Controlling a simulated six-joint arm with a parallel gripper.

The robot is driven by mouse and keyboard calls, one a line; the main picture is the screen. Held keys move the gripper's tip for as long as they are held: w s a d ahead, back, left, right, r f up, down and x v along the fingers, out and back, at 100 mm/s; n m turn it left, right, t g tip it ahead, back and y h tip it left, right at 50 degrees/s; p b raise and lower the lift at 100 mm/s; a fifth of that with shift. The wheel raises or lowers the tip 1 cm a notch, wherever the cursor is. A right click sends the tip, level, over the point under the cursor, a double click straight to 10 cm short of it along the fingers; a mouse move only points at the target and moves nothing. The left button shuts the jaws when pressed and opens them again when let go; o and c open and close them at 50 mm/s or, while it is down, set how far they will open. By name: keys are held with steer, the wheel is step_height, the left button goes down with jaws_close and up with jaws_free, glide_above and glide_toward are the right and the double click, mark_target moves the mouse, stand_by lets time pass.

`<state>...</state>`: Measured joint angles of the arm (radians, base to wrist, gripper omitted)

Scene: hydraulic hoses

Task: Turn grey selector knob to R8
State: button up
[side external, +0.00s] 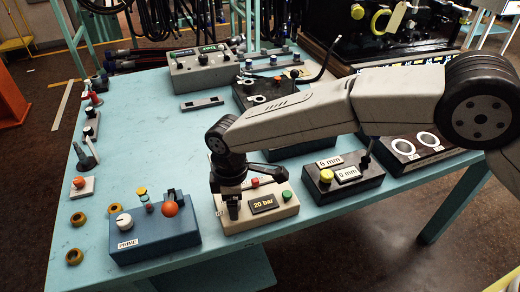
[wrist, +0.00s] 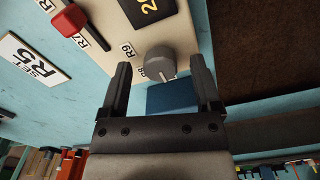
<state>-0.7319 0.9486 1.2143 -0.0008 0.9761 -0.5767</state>
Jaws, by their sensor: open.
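The grey selector knob (wrist: 160,63) is on a cream panel box, and in the wrist view it lies between my fingertips. A short pale mark shows on its face. Small labels R9 (wrist: 128,49) and R8 (wrist: 141,72) are on its left. My gripper (wrist: 159,66) is open, with one finger on each side of the knob. A gap shows on both sides; I cannot tell the fingertips' height relative to it. In the side external view my gripper (side external: 233,208) points down over the left part of the cream box (side external: 275,217) and hides the knob.
The cream box has a "20 bar" display (side external: 263,203), a green button (side external: 287,196) and a red slider (wrist: 70,20). A blue PRIME box (side external: 150,240) stands left; a black box with a yellow knob (side external: 326,176) stands right. A "SET R5" card (wrist: 35,60) lies nearby.

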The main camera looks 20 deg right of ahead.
jaws_close()
steer(key=shift+m, duration=0.3)
steer(key=m, duration=0.5)
steer(key=shift+m, duration=0.4)
steer(key=m, duration=0.5)
steer(key=shift+m, duration=0.3)
stand_by(0.4)
jaws_free()
